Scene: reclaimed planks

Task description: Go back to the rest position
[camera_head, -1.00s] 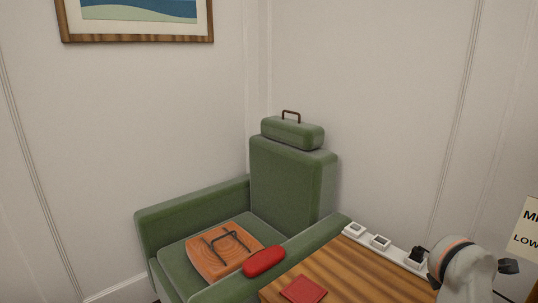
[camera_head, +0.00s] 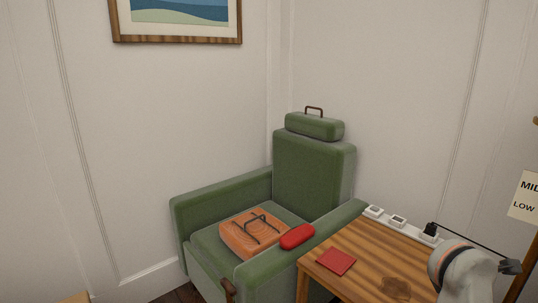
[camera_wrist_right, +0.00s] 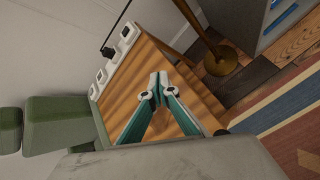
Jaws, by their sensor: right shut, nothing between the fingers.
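My right gripper (camera_wrist_right: 158,82) shows in the right wrist view with its two teal fingers brought together at the tips, nothing between them. It appears over the striped wooden table (camera_wrist_right: 145,65). In the head view my pale right arm is at the lower right, over the right part of the same table (camera_head: 365,262). My left gripper is in neither view.
A green armchair (camera_head: 312,165) stands left of the table, with an orange cushion (camera_head: 250,235) and a red case (camera_head: 297,236). A red square (camera_head: 335,261) lies on the table. White switches (camera_head: 397,221) line its back edge. A lamp base (camera_wrist_right: 222,62) stands on the floor.

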